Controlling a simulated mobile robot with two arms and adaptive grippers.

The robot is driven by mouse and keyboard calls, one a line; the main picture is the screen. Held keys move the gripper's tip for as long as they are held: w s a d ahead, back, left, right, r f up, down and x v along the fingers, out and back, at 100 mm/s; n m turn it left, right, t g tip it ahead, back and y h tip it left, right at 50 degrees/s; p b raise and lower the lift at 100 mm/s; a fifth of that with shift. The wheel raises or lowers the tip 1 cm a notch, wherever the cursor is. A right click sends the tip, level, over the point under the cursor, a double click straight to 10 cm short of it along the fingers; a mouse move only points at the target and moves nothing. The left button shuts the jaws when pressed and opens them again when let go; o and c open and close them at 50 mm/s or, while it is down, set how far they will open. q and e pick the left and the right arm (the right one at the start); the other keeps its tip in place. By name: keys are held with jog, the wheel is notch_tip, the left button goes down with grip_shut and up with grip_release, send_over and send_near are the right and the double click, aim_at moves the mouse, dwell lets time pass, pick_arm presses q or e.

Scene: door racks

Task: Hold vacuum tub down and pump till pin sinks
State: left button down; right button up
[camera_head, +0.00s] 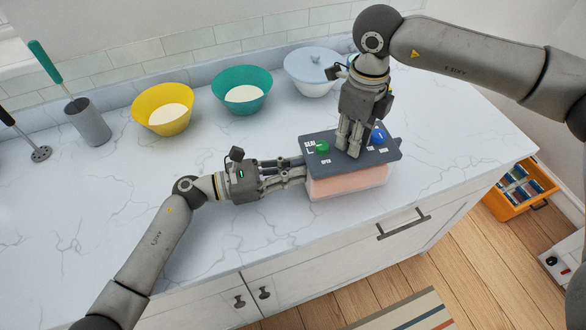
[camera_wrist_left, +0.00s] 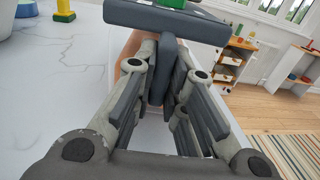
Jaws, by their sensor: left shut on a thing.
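The vacuum tub (camera_head: 347,184) is a clear box with pinkish contents and a dark grey lid (camera_head: 384,155), standing near the counter's front edge. A green knob (camera_head: 322,147) sits on the lid's left and a blue knob (camera_head: 377,137) on its right. My left gripper (camera_head: 303,171) reaches in from the left, shut on a dark grey tab (camera_wrist_left: 164,75) at the tub's side, below the lid. My right gripper (camera_head: 348,148) points down between the knobs, fingertips at the lid. Its fingers look close together; whether they grip anything is hidden. I cannot identify the pin.
A grey utensil cup (camera_head: 88,122) is at the left.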

jog(key=shift+c, duration=0.4)
jog(key=shift+w+r, duration=0.1)
jog(key=shift+r, duration=1.8)
jog(key=shift+d+f, duration=0.1)
jog(key=shift+f, duration=1.9)
jog(key=shift+r, duration=2)
jog(key=shift+f, duration=1.95)
jog(key=o, duration=1.1)
jog(key=shift+r, duration=0.1)
jog(key=shift+r, duration=3.5)
